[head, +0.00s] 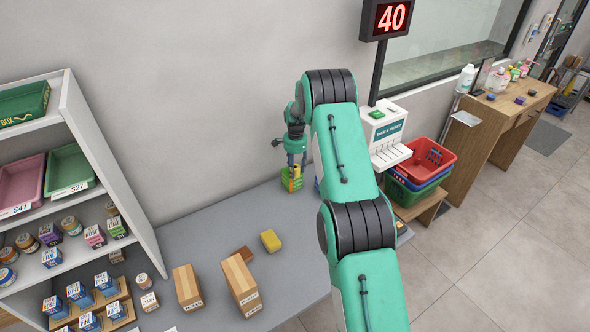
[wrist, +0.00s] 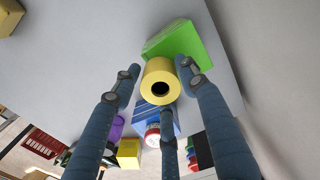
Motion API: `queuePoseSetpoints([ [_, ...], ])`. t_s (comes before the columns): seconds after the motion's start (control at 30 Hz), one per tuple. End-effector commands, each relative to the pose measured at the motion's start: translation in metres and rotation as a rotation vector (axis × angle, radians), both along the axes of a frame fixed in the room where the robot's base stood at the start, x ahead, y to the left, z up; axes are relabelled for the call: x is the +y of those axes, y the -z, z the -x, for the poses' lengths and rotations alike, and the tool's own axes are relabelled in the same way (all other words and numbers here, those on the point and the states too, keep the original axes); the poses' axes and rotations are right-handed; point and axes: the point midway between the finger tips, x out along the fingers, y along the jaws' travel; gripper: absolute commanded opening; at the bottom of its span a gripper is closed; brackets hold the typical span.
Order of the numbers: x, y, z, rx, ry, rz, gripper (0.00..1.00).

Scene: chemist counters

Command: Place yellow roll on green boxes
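The yellow roll (wrist: 157,74) shows end-on in the wrist view, its dark hole facing my camera. It lies among the three blue-grey fingers of my gripper (wrist: 162,82). The fingertips are close around it; I cannot tell whether they press on it. A bright green box (wrist: 185,42) is just behind the roll; whether they touch is unclear. In the head view my gripper (head: 296,163) points down at the counter's back edge by the wall. The green boxes (head: 289,183) are right below it, with a bit of yellow roll (head: 297,172) between the fingers.
In the wrist view, a blue box (wrist: 168,120), a red-and-white container (wrist: 152,135), a purple item (wrist: 117,128) and a yellow box (wrist: 129,153) are near. On the counter, a yellow block (head: 271,240) and cartons (head: 241,285) stand in front. A ticket machine (head: 385,130) is right.

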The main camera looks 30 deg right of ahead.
Motion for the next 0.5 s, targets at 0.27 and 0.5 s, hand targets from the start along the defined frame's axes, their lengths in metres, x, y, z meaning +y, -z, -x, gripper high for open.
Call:
queuePoseSetpoints([
  [0.27, 0.0, -0.0003, 0.0, 0.0, 0.0, 0.0, 0.55],
  [0.5, -0.0002, -0.0069, -0.0004, -0.001, 0.0, 0.001, 0.55],
])
